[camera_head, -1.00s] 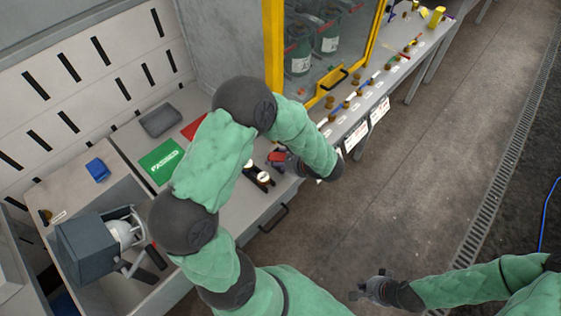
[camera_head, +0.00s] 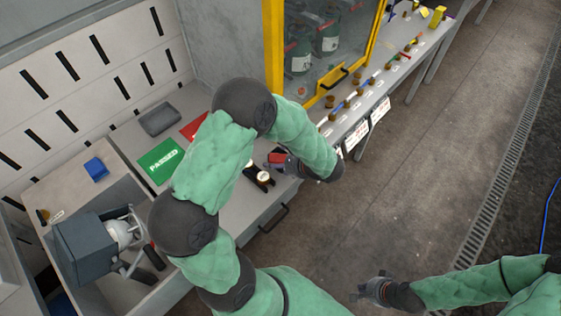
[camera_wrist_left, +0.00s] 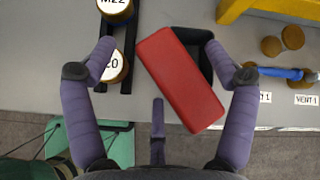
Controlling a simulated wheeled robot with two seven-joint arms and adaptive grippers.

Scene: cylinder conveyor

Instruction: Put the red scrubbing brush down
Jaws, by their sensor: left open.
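The red scrubbing brush (camera_wrist_left: 180,80) shows as a red block at the front edge of the grey bench, slanted in the left wrist view. Its bristles are hidden. In the head view it is a small red patch (camera_head: 277,156) beside my left forearm. My left gripper (camera_wrist_left: 173,75) is open, with one purple finger on each side of the brush and a gap on the left. In the head view my left gripper (camera_head: 280,161) is mostly hidden by my arm. My right gripper (camera_head: 365,287) hangs over the floor, away from the bench; its opening is unclear.
A black holder with labelled cylinders (camera_wrist_left: 115,65) stands left of the brush. A black frame (camera_wrist_left: 205,65) lies at the brush's right. Small cylinders and a blue-and-white part (camera_wrist_left: 288,73) sit further right. A green PASSED card (camera_head: 161,161) lies on the bench.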

